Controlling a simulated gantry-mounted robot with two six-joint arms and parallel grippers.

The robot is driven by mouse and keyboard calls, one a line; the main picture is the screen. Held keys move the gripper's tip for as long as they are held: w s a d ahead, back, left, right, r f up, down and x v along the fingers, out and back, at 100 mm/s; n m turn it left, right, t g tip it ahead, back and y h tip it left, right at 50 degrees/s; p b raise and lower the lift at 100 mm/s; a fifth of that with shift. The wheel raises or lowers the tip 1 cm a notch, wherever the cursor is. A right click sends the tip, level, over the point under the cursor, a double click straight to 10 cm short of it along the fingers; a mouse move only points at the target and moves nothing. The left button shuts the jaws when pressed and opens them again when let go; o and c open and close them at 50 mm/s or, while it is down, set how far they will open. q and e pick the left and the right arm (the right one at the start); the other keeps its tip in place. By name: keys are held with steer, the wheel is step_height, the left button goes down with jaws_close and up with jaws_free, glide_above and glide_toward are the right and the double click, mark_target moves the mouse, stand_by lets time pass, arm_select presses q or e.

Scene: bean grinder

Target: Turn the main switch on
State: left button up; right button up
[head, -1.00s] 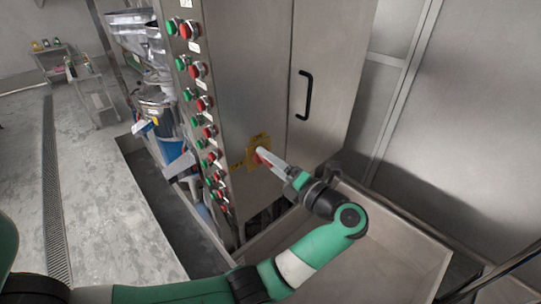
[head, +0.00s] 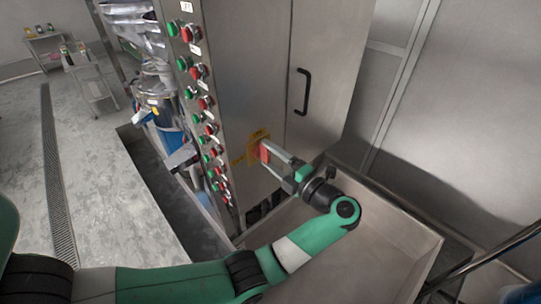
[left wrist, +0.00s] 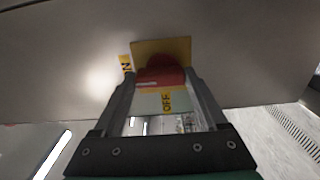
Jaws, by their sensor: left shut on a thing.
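The main switch is a red knob (head: 264,151) on a yellow plate (head: 255,137), low on the side of the steel cabinet. In the left wrist view the red knob (left wrist: 161,77) sits between my finger tips, with the yellow plate (left wrist: 160,47) behind it. An ON label (left wrist: 127,66) and an OFF label (left wrist: 167,101) show beside the plate. My left gripper (head: 269,155) is shut on the red knob, and it fills the lower part of the left wrist view (left wrist: 160,85). My right gripper is not in view.
The steel cabinet (head: 245,60) has a column of green and red buttons (head: 196,72) on its edge and a black door handle (head: 303,92). A metal tray (head: 400,232) lies below my left gripper. Carts (head: 90,70) stand at the far left on open floor.

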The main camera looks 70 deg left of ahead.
arm_select(q)
steer(key=o, duration=1.3)
steer(key=b+v, duration=0.9)
steer(key=v, duration=0.2)
steer(key=shift+d, duration=0.3)
steer(key=shift+w, duration=0.1)
